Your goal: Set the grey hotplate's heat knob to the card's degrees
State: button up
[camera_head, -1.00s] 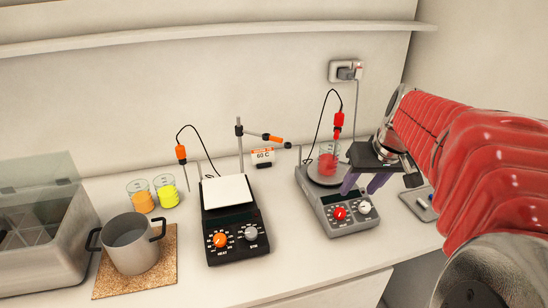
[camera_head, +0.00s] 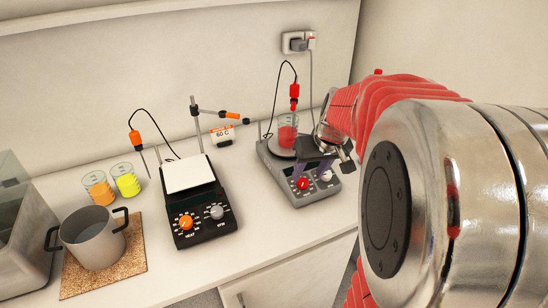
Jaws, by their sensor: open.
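The grey hotplate (camera_head: 316,190) stands at the right of the bench, with a red knob (camera_head: 303,184) and a white knob (camera_head: 325,177) on its front panel. A beaker of red liquid (camera_head: 287,132) stands on its plate, under a red-topped probe. The card (camera_head: 222,135) reads 60 C and stands behind, between the two hotplates. My gripper (camera_head: 311,171) is open, its purple fingers pointing down over the front panel near both knobs. I cannot tell whether a finger touches a knob. Knob markings are too small to read.
A black hotplate (camera_head: 205,227) with an orange knob (camera_head: 186,222) stands left of the grey one. Two beakers, yellow (camera_head: 127,183) and orange (camera_head: 99,190), and a pot (camera_head: 92,240) on a cork mat (camera_head: 128,268) stand further left. My arm hides the right side.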

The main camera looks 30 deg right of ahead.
aim_at(303, 182)
jog(key=shift+x, duration=2.5)
jog(key=shift+c, duration=0.3)
jog(key=c, duration=0.9)
jog(key=shift+a, duration=0.2)
jog(key=shift+c, duration=0.5)
jog(key=shift+d, duration=0.15)
